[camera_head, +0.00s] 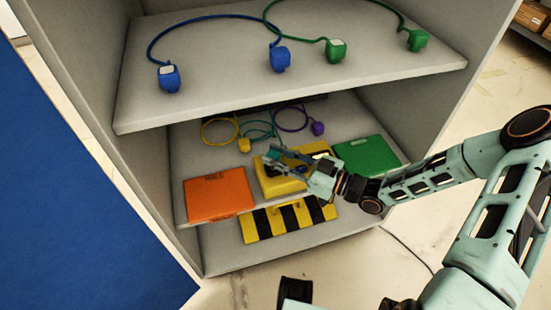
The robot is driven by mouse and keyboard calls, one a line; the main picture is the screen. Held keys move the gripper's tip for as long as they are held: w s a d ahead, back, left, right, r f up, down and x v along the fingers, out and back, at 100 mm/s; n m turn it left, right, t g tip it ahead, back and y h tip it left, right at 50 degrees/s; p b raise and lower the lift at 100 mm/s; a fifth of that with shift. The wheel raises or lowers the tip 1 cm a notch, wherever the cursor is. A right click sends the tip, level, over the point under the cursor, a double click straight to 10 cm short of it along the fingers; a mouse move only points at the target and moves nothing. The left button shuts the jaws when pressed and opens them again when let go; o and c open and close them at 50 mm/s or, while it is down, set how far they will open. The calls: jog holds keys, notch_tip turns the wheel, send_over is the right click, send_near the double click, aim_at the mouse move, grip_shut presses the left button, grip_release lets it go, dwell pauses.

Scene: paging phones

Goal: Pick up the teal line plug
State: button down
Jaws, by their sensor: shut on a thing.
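The teal line plug (271,152) shows as a small teal block at my gripper's tip, partly hidden by the dark fingers. Its thin teal cable (257,130) loops behind it on the middle shelf. My gripper (275,160) reaches in from the right, shut on the teal plug. It is over a yellow box (270,186); I cannot tell how far the plug is above it.
An orange box (218,195) and a green box (368,155) flank the yellow one. Yellow (244,145) and purple (318,128) plugs lie behind on cables. The upper shelf (200,103) with blue and green plugs overhangs the back. A striped block (290,218) is below.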

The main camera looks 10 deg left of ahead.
jog(key=s+d+r+p, duration=0.3)
jog(key=s+r+p, duration=0.2)
jog(key=s+r, duration=0.6)
jog(key=shift+s+d, duration=0.25)
jog(key=shift+s, duration=1)
jog(key=shift+w, duration=0.1)
